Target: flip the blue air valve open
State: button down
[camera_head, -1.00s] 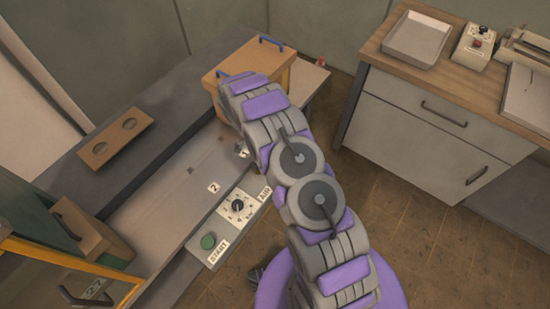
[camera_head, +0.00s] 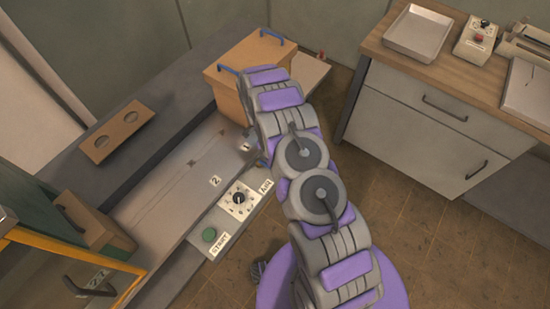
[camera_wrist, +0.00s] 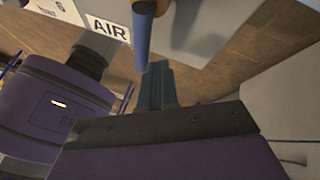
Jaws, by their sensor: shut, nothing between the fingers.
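The blue air valve handle (camera_wrist: 141,38) hangs in from the top of the wrist view, beside the white AIR label (camera_wrist: 108,27). My gripper (camera_wrist: 158,68) is shut and empty. Its tips appear just below the handle's lower end; I cannot tell whether they touch it. The AIR label (camera_head: 266,186) shows there at the right end of the control panel.
The panel carries a dial (camera_head: 239,198) and a green START button (camera_head: 209,235). A wooden box with blue handles (camera_head: 228,92) stands behind my arm. A drawer cabinet (camera_head: 420,125) is at the right. Brown floor lies open between.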

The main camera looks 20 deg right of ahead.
jog(key=shift+r, duration=0.5)
notch_tip(320, 180, up, 3)
jog(key=shift+p, duration=0.75)
jog(key=s+p, duration=0.2)
jog(key=s, duration=1.4)
jog(key=shift+r, duration=0.4)
